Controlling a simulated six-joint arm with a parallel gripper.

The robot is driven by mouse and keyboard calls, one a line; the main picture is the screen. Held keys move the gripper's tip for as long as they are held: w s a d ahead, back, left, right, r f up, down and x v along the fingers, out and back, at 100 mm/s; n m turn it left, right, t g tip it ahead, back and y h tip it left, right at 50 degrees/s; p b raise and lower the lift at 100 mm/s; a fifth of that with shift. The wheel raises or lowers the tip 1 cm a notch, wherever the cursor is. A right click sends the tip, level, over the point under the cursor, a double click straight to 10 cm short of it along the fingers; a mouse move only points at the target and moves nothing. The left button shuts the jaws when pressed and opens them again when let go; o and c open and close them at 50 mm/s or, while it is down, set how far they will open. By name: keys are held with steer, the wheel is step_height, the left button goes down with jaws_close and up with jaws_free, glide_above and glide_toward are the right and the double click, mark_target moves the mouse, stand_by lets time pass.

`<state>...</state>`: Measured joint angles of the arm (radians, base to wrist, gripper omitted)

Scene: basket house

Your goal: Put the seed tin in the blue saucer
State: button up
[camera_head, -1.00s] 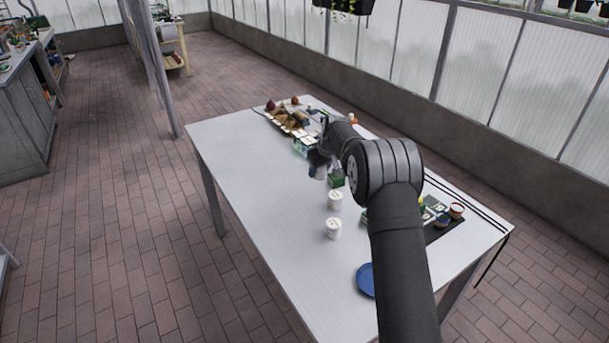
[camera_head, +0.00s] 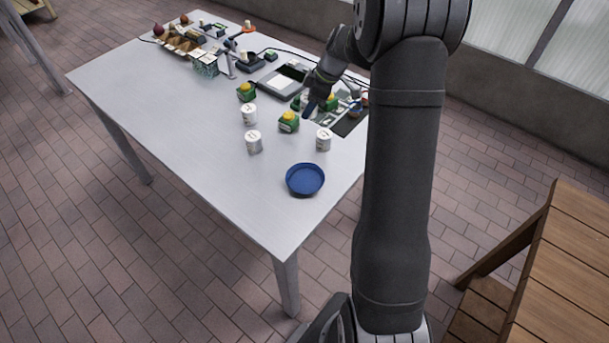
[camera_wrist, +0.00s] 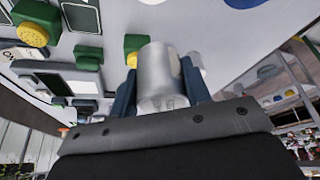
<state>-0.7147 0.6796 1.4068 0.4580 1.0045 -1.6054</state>
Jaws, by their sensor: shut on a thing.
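My gripper (camera_head: 310,108) is over the right side of the table, fingers pointing down. In the wrist view, its dark blue fingers (camera_wrist: 160,92) are shut on a pale grey cylindrical tin, the seed tin (camera_wrist: 157,70), gripped by its sides. The blue saucer (camera_head: 305,180) sits on the table nearer the front edge, empty and apart from my gripper. Its blue edge shows at the top of the wrist view (camera_wrist: 245,3).
White tins stand on the table: two left of my gripper (camera_head: 249,114) (camera_head: 253,142) and one between it and the saucer (camera_head: 323,140). Green boxes with yellow tops (camera_head: 246,92) (camera_head: 288,122) stand close by. A dark tray (camera_head: 348,124) lies at right. The table's left front is clear.

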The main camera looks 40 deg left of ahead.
steer(key=s+d+n+g+h, duration=0.1)
steer(key=s+d+n, duration=0.25)
steer(key=d, duration=0.65)
steer(key=s+d+n+g, duration=0.1)
steer(key=s+d+n, duration=0.1)
steer(key=s+d, duration=0.5)
glide_above(301, 181)
steer(key=w+d, duration=0.1)
steer(key=d, duration=0.1)
steer(key=shift+m, duration=0.25)
step_height(301, 181, down, 7)
steer(key=shift+w+a+r, duration=0.15)
steer(key=shift+r, duration=0.05)
steer(key=shift+a+f, duration=0.3)
steer(key=shift+a, duration=0.1)
steer(key=shift+f, duration=1.95)
steer(key=shift+f, duration=0.1)
steer(key=o, duration=0.7)
